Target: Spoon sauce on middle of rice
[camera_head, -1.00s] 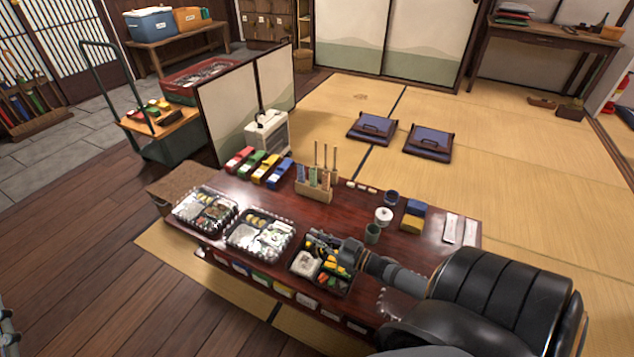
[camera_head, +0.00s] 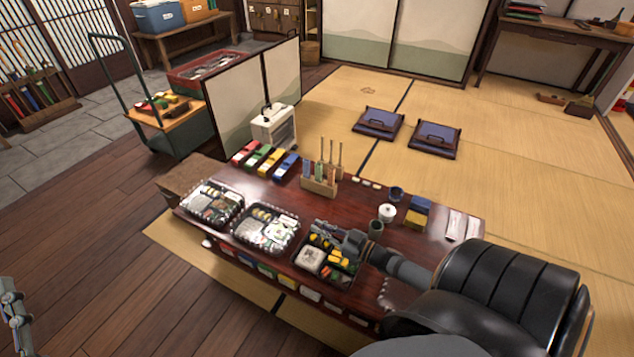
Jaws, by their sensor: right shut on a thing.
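An open lunch box (camera_head: 349,283) with a dark rim stands at the front of the low wooden table (camera_head: 408,268). White rice (camera_head: 311,258) fills its left part, with yellow and green food to the right. My right gripper (camera_head: 322,229) is over the back edge of this box, behind the rice. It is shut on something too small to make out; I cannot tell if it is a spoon. No sauce can be made out on the rice. My left gripper is not clearly visible; only a piece of my left arm (camera_head: 14,312) shows at the left edge.
Two covered lunch boxes (camera_head: 266,228) (camera_head: 213,203) stand left of the open one. Coloured boxes (camera_head: 264,158) line the back left.

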